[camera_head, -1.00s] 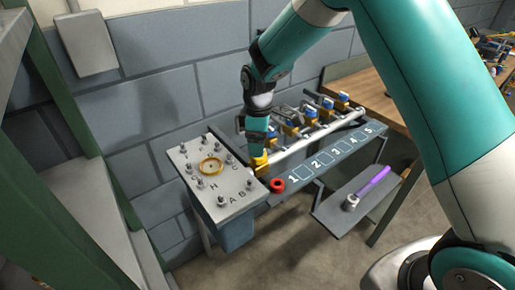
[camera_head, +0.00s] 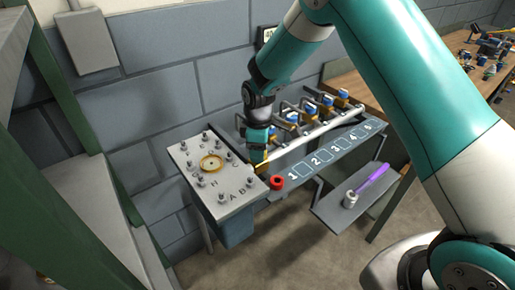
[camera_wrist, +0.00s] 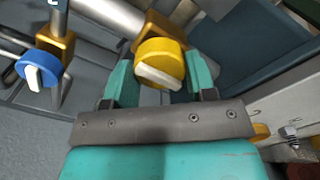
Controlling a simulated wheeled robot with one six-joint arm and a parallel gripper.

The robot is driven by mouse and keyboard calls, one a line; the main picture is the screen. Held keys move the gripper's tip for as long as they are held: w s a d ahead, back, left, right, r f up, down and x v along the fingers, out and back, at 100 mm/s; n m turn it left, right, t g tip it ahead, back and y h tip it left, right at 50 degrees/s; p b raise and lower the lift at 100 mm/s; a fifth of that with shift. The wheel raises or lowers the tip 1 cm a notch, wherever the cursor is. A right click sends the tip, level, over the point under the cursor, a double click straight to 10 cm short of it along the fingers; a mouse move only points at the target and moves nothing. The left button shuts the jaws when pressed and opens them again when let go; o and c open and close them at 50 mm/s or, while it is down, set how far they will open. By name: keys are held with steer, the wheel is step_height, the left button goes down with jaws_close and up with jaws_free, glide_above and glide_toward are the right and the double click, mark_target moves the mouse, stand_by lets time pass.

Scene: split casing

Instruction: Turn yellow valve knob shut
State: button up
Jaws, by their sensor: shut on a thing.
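The yellow valve knob (camera_wrist: 165,52), with a white bar across its face, sits on a brass valve body at the pipe in the wrist view. My gripper (camera_wrist: 160,78) is shut on it, one teal finger on each side. The white bar slants slightly down to the right in that view. In the head view my gripper (camera_head: 258,148) points down at the left end of the pipe row. Its fingers and the arm hide most of the knob there.
A lettered grey box (camera_head: 225,195) with bolts and a yellow ring stands just left. Several blue-knobbed valves (camera_head: 310,108) line the pipe to the right. A purple-handled tool (camera_head: 372,179) lies on a lower shelf.

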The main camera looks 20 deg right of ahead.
steer(key=shift+m, duration=0.3)
steer(key=m, duration=0.3)
steer(key=shift+w+m+b, duration=0.1)
steer(key=shift+m+b, duration=0.2)
steer(key=shift+b, duration=0.1)
steer(key=m, duration=0.4)
steer(key=shift+r+m, duration=0.1)
steer(key=shift+m, duration=0.2)
steer(key=m+b, duration=0.1)
steer(key=m, duration=0.3)
steer(key=shift+m, duration=2.5)
steer(key=o, duration=0.9)
steer(key=shift+o, duration=0.2)
